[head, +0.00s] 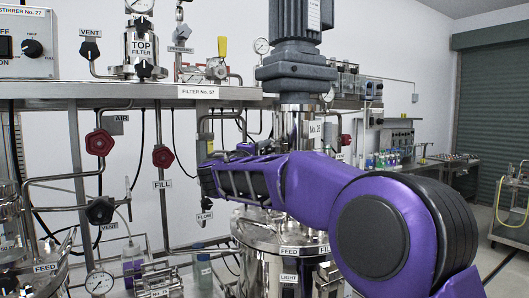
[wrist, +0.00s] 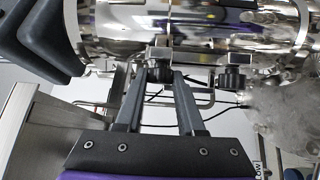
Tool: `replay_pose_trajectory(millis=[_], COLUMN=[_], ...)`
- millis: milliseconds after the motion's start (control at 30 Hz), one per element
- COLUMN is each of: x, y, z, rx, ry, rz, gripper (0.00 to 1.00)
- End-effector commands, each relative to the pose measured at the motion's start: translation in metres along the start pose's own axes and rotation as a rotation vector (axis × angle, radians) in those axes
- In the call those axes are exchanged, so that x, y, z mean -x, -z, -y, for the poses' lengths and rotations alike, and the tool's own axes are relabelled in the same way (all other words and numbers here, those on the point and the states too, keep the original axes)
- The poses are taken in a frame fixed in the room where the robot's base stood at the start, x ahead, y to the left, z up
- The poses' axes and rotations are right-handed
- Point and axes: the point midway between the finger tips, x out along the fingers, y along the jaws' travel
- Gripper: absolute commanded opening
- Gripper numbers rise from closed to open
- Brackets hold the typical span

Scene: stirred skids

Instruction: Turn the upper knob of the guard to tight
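The stirrer guard is a shiny metal cylinder (head: 300,125) labelled No. 26, under a dark motor (head: 292,65) in the head view. In the wrist view, turned on its side, the guard (wrist: 195,28) runs across the top. The upper knob (wrist: 160,72), small and black, sits on the motor side. The lower knob (wrist: 232,79) is to its right. My gripper (wrist: 160,80) has its two grey fingers apart, with the upper knob between or just beyond their tips. I cannot tell whether they touch it. My arm hides the fingers and knobs in the head view.
A steel vessel (head: 285,240) with a lid stands below the guard. Red valve handwheels (head: 163,157) and pipes are on the left, under a shelf (head: 190,92) labelled FILTER No. 57. A bench with bottles (head: 385,160) stands behind on the right.

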Motion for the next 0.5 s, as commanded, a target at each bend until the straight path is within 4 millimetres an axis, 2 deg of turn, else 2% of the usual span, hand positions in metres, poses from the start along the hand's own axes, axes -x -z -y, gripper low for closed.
replay_pose_trajectory(millis=[33, 133, 167, 500], x=[0.0001, 0.0002, 0.0002, 0.0009], y=[0.0, 0.0001, 0.0001, 0.0003], z=[-0.0001, -0.0002, -0.0002, 0.003], rx=[0.0, 0.0, 0.0, -0.009], ry=[0.0, 0.0, 0.0, -0.013], rz=[0.0, 0.0, 0.0, -0.001], gripper=[0.21, 0.03, 0.0, 0.0])
